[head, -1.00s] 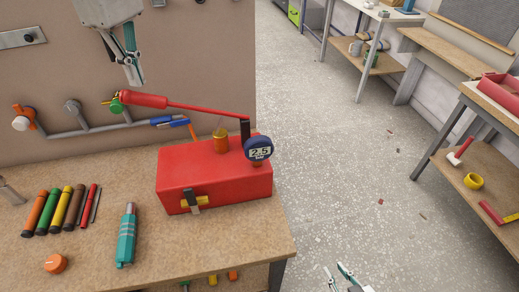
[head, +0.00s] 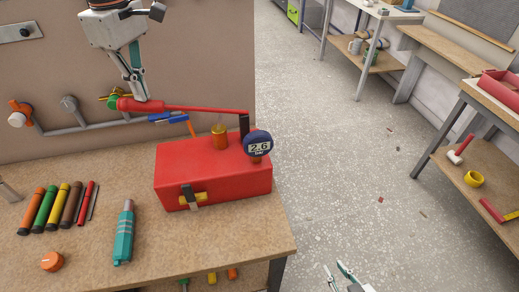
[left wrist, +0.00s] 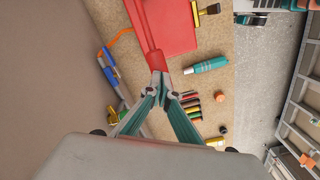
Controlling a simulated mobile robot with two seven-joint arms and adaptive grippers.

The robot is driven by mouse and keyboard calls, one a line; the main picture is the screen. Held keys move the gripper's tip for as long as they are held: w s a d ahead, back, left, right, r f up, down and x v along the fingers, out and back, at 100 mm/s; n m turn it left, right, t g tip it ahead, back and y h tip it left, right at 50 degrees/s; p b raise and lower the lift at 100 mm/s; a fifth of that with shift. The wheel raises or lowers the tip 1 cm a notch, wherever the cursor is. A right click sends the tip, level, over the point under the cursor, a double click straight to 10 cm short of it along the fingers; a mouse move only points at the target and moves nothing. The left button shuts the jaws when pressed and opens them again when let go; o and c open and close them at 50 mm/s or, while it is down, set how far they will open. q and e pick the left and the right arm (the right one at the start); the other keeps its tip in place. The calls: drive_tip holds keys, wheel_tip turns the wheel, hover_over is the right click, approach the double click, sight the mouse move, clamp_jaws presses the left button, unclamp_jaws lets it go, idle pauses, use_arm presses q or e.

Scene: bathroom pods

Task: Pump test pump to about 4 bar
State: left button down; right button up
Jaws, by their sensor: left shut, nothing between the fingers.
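The test pump is a red box (head: 215,172) on the wooden bench, with a brass cap on top. Its round blue gauge (head: 258,143) reads 2.6 bar. Its long red lever (head: 185,108) is nearly level, with the thick grip at the left end. My left gripper (head: 141,93) is shut and empty, its fingertips against the top of the grip from above. In the left wrist view the closed fingertips (left wrist: 160,82) meet the end of the red lever (left wrist: 146,30). My right gripper (head: 338,272) is at the bottom edge, its fingers apart, away from the pump.
A grey pipe (head: 90,128) with valves runs along the wall behind the lever. A teal cylinder (head: 124,232), an orange knob (head: 52,261) and several coloured sticks (head: 60,208) lie on the bench. Open floor is at the right.

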sight(145, 104)
use_arm(q)
wheel_tip(145, 104, down, 6)
drive_tip(key=shift+f+b, duration=0.1)
drive_tip(key=shift+b, duration=0.3)
wheel_tip(145, 104, up, 2)
drive_tip(key=p, duration=0.2)
drive_tip(key=shift+p, duration=0.35)
wheel_tip(145, 104, up, 9)
drive_tip(key=shift+r, duration=0.2)
